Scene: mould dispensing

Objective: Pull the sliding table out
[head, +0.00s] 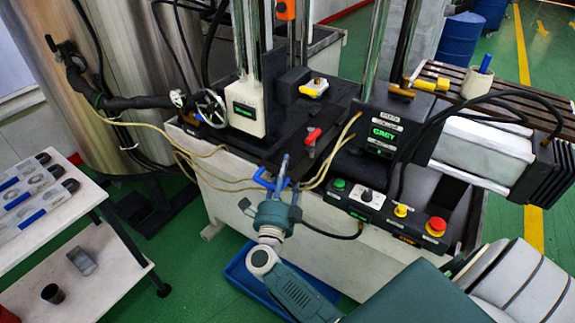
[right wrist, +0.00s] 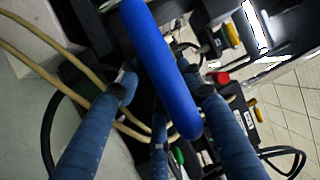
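The sliding table (head: 262,152) is the dark flat slab on the machine, with a blue handle (head: 263,181) at its front edge. My right gripper (head: 283,172) is at this handle, with its fingers pointing toward the machine. In the right wrist view the blue handle (right wrist: 162,65) crosses between the spread fingers of the right gripper (right wrist: 163,88). The fingers look open, and I cannot tell whether any of them touches the handle. My left gripper is not in view.
Tan cables (head: 215,180) hang across the machine front beside the handle. A control box with buttons (head: 385,207) is at the right. A blue tray (head: 252,283) lies on the floor below. A white side table (head: 50,235) stands at the left.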

